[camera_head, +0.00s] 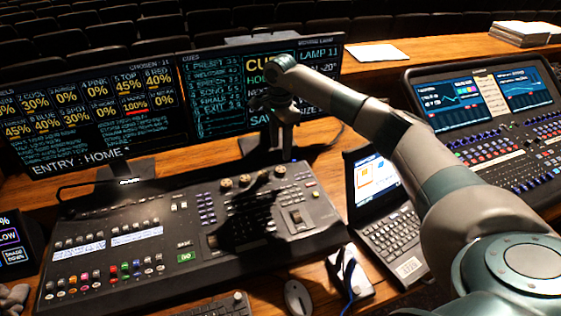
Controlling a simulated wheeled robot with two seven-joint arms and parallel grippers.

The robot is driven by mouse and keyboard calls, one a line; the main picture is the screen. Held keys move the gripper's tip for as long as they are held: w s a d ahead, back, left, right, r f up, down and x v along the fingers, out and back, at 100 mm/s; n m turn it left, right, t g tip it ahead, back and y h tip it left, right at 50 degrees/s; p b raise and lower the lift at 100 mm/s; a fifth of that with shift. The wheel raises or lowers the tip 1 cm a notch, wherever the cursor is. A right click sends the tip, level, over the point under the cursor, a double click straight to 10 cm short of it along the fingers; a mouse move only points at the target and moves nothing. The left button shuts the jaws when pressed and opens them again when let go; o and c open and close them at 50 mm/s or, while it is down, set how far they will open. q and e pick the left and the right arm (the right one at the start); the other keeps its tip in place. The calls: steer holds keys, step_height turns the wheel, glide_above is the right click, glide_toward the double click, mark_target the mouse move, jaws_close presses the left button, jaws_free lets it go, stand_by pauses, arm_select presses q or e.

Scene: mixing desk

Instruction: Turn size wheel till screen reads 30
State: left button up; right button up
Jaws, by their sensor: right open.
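The lighting console (140,245) lies on the desk, with a row of round wheels (245,181) along its upper right edge. I cannot tell which one is the size wheel; no label is readable. The right-hand screen (215,95) stands behind it, showing a cue list, "LAMP 11" and the word "SIZE". The size value cannot be read, and my right arm covers part of the screen. My right gripper (286,150) is open, pointing down, in front of the screen and above the console's back edge near the rightmost wheels. It appears apart from them. My left gripper is out of view.
The left-hand screen (90,105) stands at the back left. A laptop (385,205) and a sound mixer (490,130) are to the right. A mouse (298,297) and keyboard (220,306) lie at the front. Papers (375,53) lie on the back ledge.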

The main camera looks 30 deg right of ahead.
mark_target(281, 169)
step_height(281, 169, down, 8)
steer(key=shift+f+p, duration=0.15)
steer(key=shift+p, duration=1.05)
steer(key=c, duration=1.1)
